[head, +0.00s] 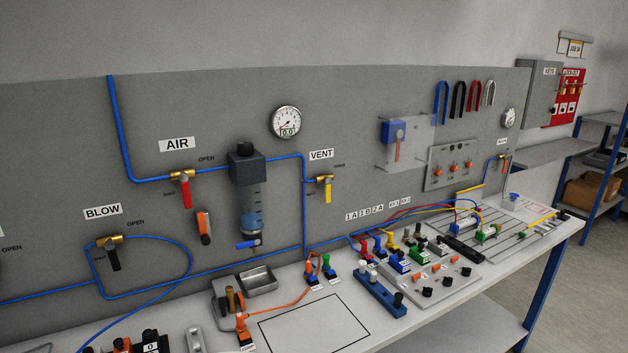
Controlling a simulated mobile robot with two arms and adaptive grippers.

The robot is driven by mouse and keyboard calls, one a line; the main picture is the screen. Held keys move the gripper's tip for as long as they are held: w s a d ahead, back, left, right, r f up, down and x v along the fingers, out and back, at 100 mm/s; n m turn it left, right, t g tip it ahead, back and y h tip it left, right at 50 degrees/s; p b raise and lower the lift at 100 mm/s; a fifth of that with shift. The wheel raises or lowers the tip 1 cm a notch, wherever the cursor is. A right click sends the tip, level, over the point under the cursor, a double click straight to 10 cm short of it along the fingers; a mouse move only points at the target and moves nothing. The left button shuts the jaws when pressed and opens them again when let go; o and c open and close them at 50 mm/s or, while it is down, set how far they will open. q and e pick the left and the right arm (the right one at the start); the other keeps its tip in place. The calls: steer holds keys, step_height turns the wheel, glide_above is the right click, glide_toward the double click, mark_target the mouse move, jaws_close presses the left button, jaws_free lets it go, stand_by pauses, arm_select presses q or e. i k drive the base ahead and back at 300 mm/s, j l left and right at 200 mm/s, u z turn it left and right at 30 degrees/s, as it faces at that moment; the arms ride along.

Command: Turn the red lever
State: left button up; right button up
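The red lever (186,193) hangs down from a brass valve (181,175) on the blue air line, under the AIR label (177,144). The lever points down and slightly right, across the pipe, and the word OPEN (206,159) is printed up to its right. Small print beside the lever's left is too small to read. Neither of my grippers is in the head view.
A black lever (113,260) hangs under BLOW and a yellow lever (328,190) under VENT. A filter unit (248,195) and gauge (286,121) are right of the red lever. The bench (340,325) below holds a metal tray (258,281) and several fittings.

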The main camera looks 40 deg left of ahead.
mark_target(183, 178)
steer(key=u, duration=1.95)
